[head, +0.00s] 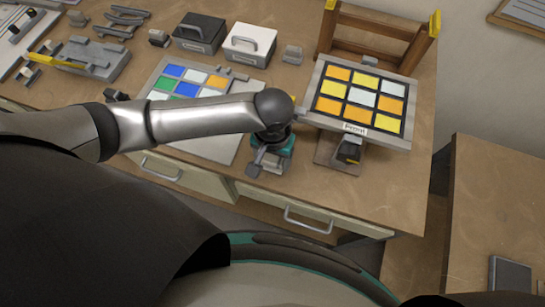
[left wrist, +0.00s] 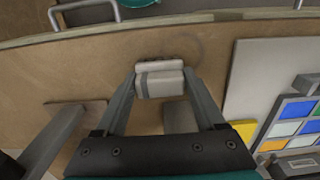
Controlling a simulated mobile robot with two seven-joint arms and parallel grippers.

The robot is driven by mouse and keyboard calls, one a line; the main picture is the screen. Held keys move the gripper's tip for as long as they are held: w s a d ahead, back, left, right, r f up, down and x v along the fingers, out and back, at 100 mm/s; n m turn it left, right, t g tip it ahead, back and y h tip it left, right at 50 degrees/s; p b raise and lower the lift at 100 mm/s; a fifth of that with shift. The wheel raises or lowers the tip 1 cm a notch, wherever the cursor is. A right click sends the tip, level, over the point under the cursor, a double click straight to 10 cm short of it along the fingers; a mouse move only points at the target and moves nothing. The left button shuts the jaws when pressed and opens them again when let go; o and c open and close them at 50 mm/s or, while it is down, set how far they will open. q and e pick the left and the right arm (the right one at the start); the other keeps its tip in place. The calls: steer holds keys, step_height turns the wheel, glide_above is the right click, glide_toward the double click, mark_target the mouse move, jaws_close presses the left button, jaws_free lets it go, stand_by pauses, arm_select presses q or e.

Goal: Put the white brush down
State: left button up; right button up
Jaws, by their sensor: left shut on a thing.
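My left gripper (head: 258,168) hangs low over the front part of the workbench, just left of the framed glass panel. It is shut on the white brush (left wrist: 160,83), a pale block with a grey band that sits between the fingertips in the left wrist view. In the head view the gripper and wrist hide most of the brush. I cannot tell whether the brush touches the bench top (head: 210,185). My right gripper is not in view.
The glass panel (head: 358,101) with yellow, orange and white panes stands tilted to the right. A reference board (head: 165,82) with coloured squares lies behind my left forearm. Dark and white boxes (head: 250,42), grey tools and fixtures stand farther back. Drawers (head: 305,212) line the bench front.

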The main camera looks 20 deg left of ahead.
mark_target(273, 159)
arm_select(q)
steer(key=o, duration=1.2)
steer(key=shift+f, duration=0.1)
steer(key=shift+c, duration=0.2)
step_height(273, 159, up, 12)
steer(key=p, duration=0.2)
steer(key=shift+r, duration=0.2)
